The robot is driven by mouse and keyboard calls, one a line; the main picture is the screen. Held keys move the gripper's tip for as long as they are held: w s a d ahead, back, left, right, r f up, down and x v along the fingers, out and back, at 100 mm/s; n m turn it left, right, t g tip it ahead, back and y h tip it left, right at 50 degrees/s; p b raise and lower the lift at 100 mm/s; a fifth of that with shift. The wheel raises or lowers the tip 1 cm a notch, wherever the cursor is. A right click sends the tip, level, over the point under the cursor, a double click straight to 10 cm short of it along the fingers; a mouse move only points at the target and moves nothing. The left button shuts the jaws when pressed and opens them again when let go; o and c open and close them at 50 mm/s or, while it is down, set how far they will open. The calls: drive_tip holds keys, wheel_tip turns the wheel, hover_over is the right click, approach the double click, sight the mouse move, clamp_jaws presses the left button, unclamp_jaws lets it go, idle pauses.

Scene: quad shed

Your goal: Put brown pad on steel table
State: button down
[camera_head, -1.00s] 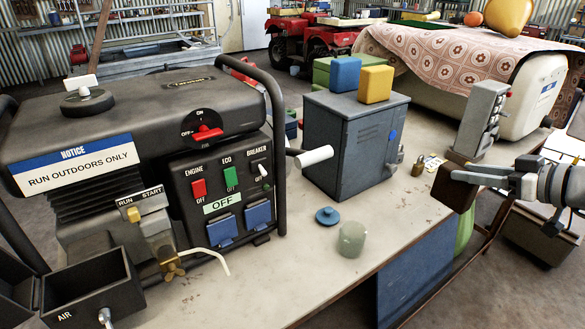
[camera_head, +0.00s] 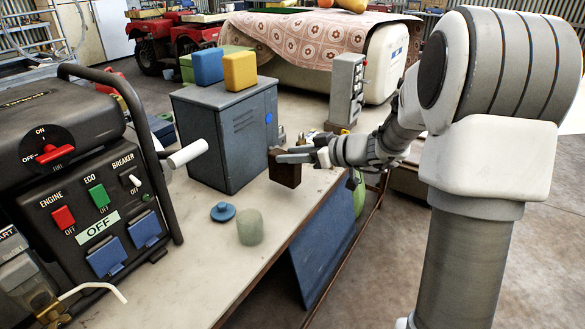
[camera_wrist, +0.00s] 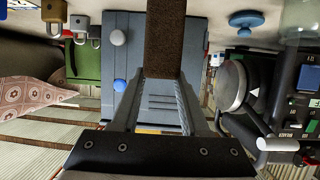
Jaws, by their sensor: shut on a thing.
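My gripper (camera_head: 291,158) is shut on the brown pad (camera_head: 284,170), a dark brown block. The pad also shows between the two fingers in the wrist view (camera_wrist: 165,45), where it hides part of what lies beyond. In the head view the pad is over the right-hand part of the pale, worn table top (camera_head: 185,265), just right of the grey metal cabinet (camera_head: 215,135). Whether its underside touches the table top is hard to tell.
On the table, a blue lid (camera_head: 222,212) and a pale green jar (camera_head: 249,228) stand in front of the cabinet. A generator (camera_head: 75,150) fills the left. A grey switch post (camera_head: 346,88) stands behind my gripper. Bare table shows around the jar.

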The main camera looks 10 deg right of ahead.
sight(299, 166)
wheel_tip(299, 166, down, 4)
drive_tip(key=shift+r, duration=0.2)
drive_tip(key=shift+f+b, duration=0.2)
drive_tip(key=shift+b, duration=0.45)
drive_tip(key=shift+c, duration=2)
unclamp_jaws()
drive_tip(key=shift+r, duration=0.1)
drive_tip(key=shift+r, duration=0.1)
drive_tip(key=shift+r+p, duration=0.1)
drive_tip(key=shift+p, duration=0.35)
drive_tip(key=shift+s+d+r, duration=0.15)
drive_tip(key=shift+s+d, duration=0.05)
drive_tip(key=shift+d, duration=0.1)
drive_tip(key=v, duration=1.1)
drive_tip(key=shift+s+p, duration=0.2)
drive_tip(key=shift+p, duration=0.25)
